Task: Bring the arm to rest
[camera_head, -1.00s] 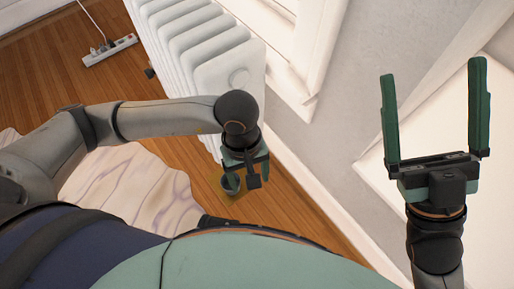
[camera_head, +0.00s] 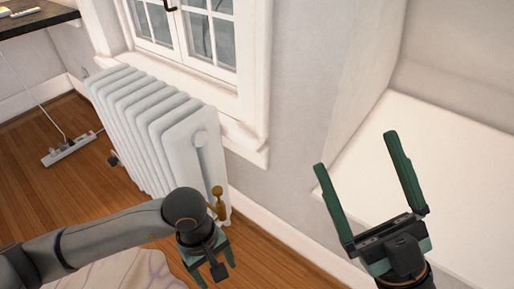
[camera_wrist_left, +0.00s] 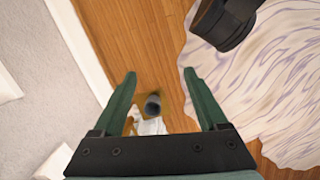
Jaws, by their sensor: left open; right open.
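My left gripper (camera_head: 214,272) hangs low in front of the radiator, fingers pointing down toward the floor. In the left wrist view its open fingers (camera_wrist_left: 159,73) spread above the wooden floor. A small dark cylinder (camera_wrist_left: 153,105) and a whitish object (camera_wrist_left: 152,126) show between the fingers; I cannot tell their exact distance from them. My right gripper (camera_head: 355,152) is raised at the right with its fingers spread wide and nothing between them. It shows against the wall and a white ledge.
A white radiator (camera_head: 165,120) with a brass valve (camera_head: 217,200) stands below a window (camera_head: 190,30). A white ledge (camera_head: 450,150) lies behind the right gripper. A pale patterned rug (camera_wrist_left: 285,75) covers part of the floor. A power strip (camera_head: 68,150) lies at left.

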